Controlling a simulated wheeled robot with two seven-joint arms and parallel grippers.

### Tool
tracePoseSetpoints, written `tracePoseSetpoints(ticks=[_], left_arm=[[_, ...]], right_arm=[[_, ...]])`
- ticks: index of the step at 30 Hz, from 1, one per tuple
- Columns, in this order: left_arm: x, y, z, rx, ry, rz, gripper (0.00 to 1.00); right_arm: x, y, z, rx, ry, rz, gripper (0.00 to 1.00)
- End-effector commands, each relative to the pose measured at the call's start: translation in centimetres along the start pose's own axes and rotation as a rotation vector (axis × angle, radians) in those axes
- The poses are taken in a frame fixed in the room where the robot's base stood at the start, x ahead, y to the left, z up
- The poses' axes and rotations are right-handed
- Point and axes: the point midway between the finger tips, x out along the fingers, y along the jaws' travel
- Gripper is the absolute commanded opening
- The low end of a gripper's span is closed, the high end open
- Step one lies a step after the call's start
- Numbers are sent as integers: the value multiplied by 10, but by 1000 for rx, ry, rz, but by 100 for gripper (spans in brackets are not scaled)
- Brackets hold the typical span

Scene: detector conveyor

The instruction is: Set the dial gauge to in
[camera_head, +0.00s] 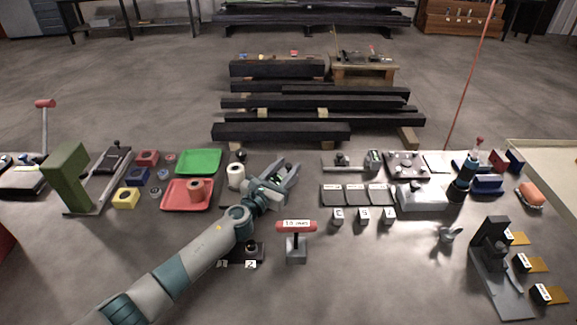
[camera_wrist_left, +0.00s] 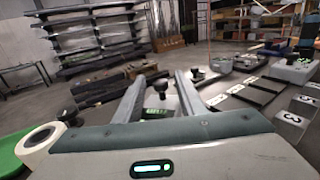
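My left gripper (camera_head: 280,172) reaches in over the table, fingers spread and pointing to the back right. In the left wrist view its two fingers (camera_wrist_left: 158,92) are apart, with no object seen pinched between them. Between and beyond them is a small device with a lit green display (camera_wrist_left: 156,113) and a dark round knob on a stalk (camera_wrist_left: 160,87); this may be the dial gauge. Its unit reading is too small to tell. In the head view my gripper hides most of that spot. My right gripper is not in view.
A white roll (camera_head: 236,174) stands left of my gripper, with a black knob (camera_head: 241,155) behind it. A red-handled T-shaped tool (camera_head: 296,226) stands in front. Black mats (camera_head: 357,185) and numbered blocks (camera_head: 363,216) lie to the right.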

Motion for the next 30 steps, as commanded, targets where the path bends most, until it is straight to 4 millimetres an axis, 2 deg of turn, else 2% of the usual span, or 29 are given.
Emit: tracePoseSetpoints(ticks=[6,16,18,21,26,30], left_arm=[[14,0,0,-1,0,0,37],[15,-1,0,0,1,-1,37],[15,-1,0,0,1,-1,20],[15,-1,0,0,1,-1,0],[15,-1,-1,-1,1,-1,0],[26,-3,-4,-2,1,8,0]], right_arm=[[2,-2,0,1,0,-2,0],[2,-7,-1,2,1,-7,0],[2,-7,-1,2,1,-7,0],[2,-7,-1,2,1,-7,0],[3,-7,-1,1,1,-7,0],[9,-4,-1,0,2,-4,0]])
